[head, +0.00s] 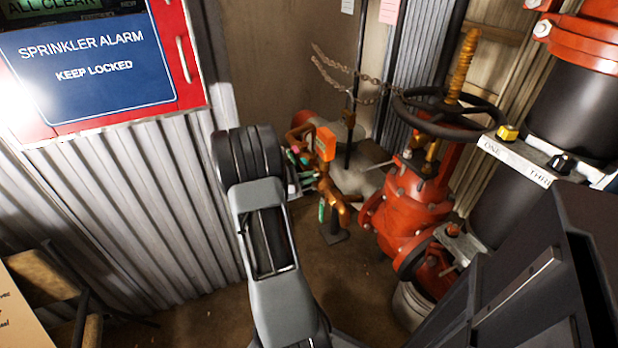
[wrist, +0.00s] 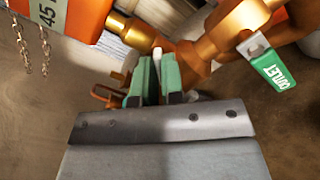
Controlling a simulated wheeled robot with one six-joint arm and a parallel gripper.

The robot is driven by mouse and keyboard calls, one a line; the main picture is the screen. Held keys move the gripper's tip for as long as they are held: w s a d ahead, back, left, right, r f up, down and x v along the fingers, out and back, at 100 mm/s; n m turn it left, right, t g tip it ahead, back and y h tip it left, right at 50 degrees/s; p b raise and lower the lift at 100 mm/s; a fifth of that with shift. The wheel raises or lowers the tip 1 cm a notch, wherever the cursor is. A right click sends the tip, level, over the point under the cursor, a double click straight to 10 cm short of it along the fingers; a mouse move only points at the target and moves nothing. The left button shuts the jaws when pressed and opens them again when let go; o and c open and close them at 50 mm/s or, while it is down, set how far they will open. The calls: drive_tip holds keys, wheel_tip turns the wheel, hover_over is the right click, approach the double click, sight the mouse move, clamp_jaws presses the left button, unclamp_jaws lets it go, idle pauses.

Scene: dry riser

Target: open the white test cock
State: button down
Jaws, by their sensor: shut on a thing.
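The white test cock (wrist: 157,50) shows as a small pale lever end at the brass pipework in the wrist view. My gripper (wrist: 157,74) has its green fingers shut on it, one finger on either side. The fingers hide most of the lever, so I cannot tell its angle. In the head view my gripper (head: 298,158) is at the brass fittings left of the red valve, and the white cock cannot be made out there.
An orange box (head: 325,143) sits above the brass pipework. A red valve with a black handwheel (head: 448,110) stands to the right. A chain (head: 345,75) hangs behind. The corrugated panel (head: 150,205) is at left.

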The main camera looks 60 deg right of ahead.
drive_tip(key=shift+r+p, duration=0.1)
drive_tip(key=shift+p, duration=0.25)
drive_tip(key=shift+w+n+p, duration=0.1)
drive_tip(key=shift+n+p, duration=4.2)
drive_tip(key=c, duration=1.2)
unclamp_jaws()
drive_tip(key=shift+c, duration=0.2)
drive_tip(key=shift+w, duration=0.1)
drive_tip(key=v, duration=1.3)
drive_tip(key=shift+w+a+p, duration=0.2)
drive_tip(key=shift+a+p, duration=0.05)
drive_tip(key=shift+p, duration=0.05)
